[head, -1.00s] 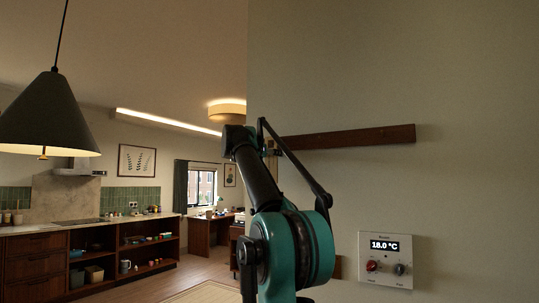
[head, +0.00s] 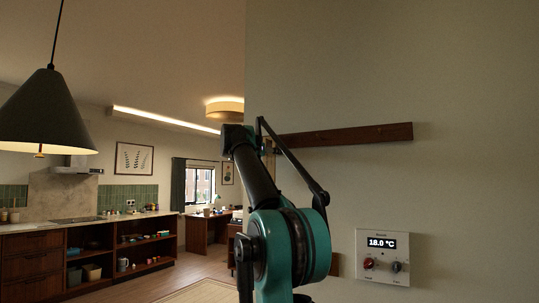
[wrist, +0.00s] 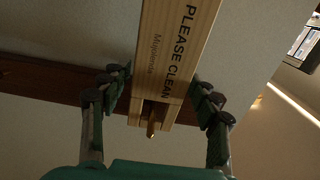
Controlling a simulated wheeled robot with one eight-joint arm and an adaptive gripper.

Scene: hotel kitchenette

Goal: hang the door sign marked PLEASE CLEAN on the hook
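The door sign (wrist: 172,50) is a pale wooden plate marked PLEASE CLEAN, with smaller lettering beside it. In the wrist view it runs from the top edge to the middle, with a notch or opening at its lower end. A brass hook (wrist: 152,122) shows at that opening; whether it bears the sign I cannot tell. My gripper (wrist: 162,85) is open, with one finger on each side of the sign and narrow gaps between. In the head view my arm hides the gripper and most of the sign.
A dark wooden rail (head: 345,136) runs along the wall behind the sign. A thermostat panel (head: 383,257) reading 18.0 °C is on the wall below right. A pendant lamp (head: 45,110) hangs at the left. Kitchen shelves (head: 145,250) stand far off.

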